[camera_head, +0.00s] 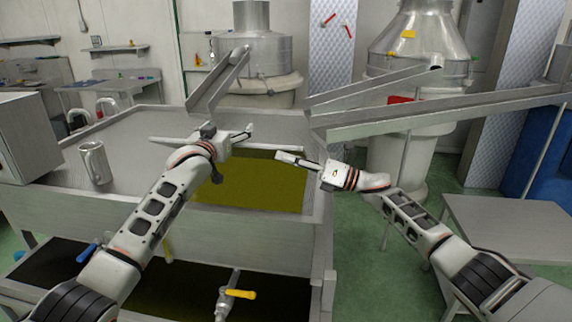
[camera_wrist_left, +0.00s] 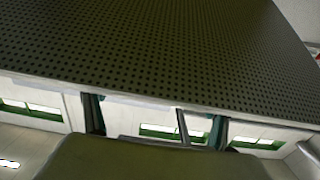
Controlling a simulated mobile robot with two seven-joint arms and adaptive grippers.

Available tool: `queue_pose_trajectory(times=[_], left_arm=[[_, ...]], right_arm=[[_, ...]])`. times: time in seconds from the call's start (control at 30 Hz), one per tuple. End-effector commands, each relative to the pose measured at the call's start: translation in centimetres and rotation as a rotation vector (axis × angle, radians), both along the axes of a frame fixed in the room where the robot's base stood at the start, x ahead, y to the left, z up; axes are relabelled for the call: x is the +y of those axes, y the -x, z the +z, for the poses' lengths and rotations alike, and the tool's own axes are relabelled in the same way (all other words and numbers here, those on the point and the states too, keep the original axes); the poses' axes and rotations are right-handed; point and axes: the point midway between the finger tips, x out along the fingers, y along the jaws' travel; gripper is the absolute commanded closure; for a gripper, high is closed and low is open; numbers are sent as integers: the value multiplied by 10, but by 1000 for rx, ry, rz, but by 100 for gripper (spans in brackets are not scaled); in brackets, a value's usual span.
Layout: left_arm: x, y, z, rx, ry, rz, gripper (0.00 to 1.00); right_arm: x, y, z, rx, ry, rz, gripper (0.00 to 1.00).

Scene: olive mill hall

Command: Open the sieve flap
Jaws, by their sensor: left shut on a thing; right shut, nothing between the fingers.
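The sieve flap, a grey perforated metal sheet, fills the upper part of the left wrist view (camera_wrist_left: 160,50). In the head view, the grey sheet (camera_head: 125,127) covers the left part of the big steel vat, and a thin bar (camera_head: 168,141) runs along it to my left gripper. My left gripper (camera_head: 247,132) is shut on the flap's edge; the exact grip is partly hidden by the wrist. To its right and below, yellow-green oil (camera_head: 262,182) lies open in the vat. My right gripper (camera_head: 280,157) is shut and empty, above the vat's right side, apart from the flap.
A metal jug (camera_head: 95,163) stands on the vat's left side. Steel chutes (camera_head: 375,88) and (camera_head: 216,80) slope down towards the vat from the back. A yellow-handled tap (camera_head: 238,293) sits at the lower front. A small grey table (camera_head: 505,225) stands at right, with green floor between.

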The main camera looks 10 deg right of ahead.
Motion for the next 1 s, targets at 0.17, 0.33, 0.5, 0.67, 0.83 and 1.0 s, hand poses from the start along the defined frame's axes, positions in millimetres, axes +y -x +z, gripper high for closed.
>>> queue_pose_trajectory(times=[0.17,0.33,0.5,0.67,0.83,1.0], left_arm=[[0,0,-6,9,-3,1,54],[0,0,-6,9,-3,1,54],[-1,0,-6,8,-4,0,53],[-1,1,-8,11,-4,-1,53],[-1,1,-9,13,-5,0,0],[0,0,-10,15,-7,2,0]], right_arm=[[0,0,0,0,0,0,100],[-1,-3,6,-1,0,-1,100],[-3,-10,20,-4,-4,-3,100],[-5,-11,24,-7,-9,-7,100],[-5,-11,24,-8,-9,-7,100],[-5,-10,25,-9,-10,-5,100]])
